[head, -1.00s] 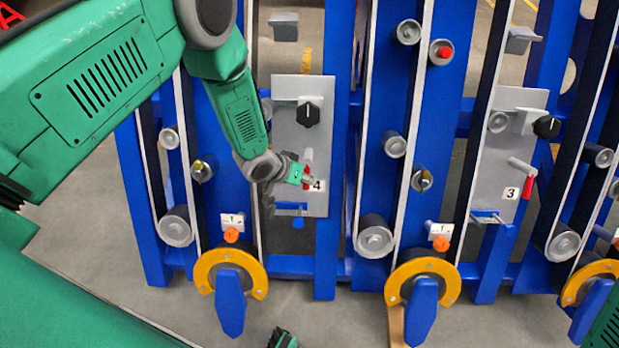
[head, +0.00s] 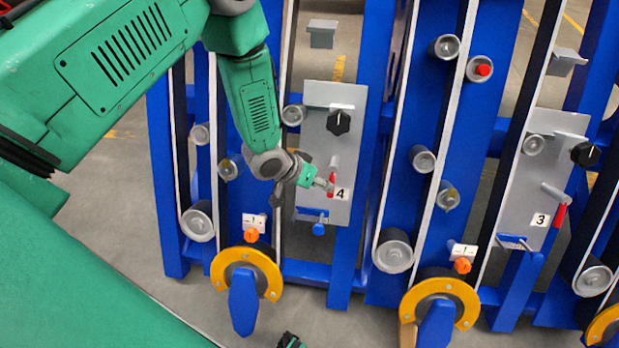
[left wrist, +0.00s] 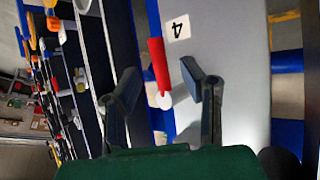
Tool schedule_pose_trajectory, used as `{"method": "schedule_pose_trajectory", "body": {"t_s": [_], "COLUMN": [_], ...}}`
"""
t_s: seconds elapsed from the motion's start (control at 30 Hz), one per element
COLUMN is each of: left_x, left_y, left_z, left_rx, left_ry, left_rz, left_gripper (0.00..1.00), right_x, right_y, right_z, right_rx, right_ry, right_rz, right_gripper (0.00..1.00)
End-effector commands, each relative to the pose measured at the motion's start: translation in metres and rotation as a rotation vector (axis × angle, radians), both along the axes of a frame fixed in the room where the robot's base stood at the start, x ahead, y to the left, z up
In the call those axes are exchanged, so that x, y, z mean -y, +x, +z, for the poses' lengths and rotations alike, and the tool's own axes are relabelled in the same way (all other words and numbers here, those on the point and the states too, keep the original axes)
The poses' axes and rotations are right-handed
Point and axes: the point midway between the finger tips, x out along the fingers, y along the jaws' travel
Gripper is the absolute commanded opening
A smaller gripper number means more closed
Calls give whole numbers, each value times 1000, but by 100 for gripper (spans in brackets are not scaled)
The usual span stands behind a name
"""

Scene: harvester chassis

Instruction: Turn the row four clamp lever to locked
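The row four clamp lever (head: 332,184) has a red handle and a grey pivot. It sits on the grey panel marked 4 (head: 342,194), with the handle hanging down. My left gripper (head: 324,184) is at the lever, coming from the left and partly overlapping it in the head view. In the left wrist view, my left gripper (left wrist: 160,82) is open, and the red handle (left wrist: 159,64) shows between its two apart fingers. I cannot tell whether a finger touches it. A small dark-green piece at the head view's bottom edge may be my right gripper (head: 289,341); its fingers are not clear.
Blue frame posts (head: 371,150) and belts flank the panel. The row three panel (head: 545,185) with its own red lever stands right. Yellow half rings (head: 270,270) stand lower down.

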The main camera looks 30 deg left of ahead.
Motion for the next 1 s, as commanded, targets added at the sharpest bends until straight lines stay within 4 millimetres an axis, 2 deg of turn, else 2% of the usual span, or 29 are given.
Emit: {"method": "schedule_pose_trajectory", "body": {"t_s": [0.03, 0.2, 0.37, 1.0], "left_x": [-4, -15, -20, -21], "left_y": [-6, -23, -32, -39], "left_z": [10, 34, 47, 47], "left_rx": [0, -3, -3, -12], "left_ry": [-2, -2, 0, 3], "left_rz": [3, 0, -1, -1], "left_gripper": [36, 36, 36, 36], "right_x": [0, 0, 0, 0], "right_y": [0, 0, 0, 2], "right_z": [0, 0, 0, -1], "right_rx": [0, 0, 0, -3], "right_ry": [0, 0, 0, 0], "right_rz": [0, 0, 0, 0], "right_gripper": [40, 40, 40, 40]}}
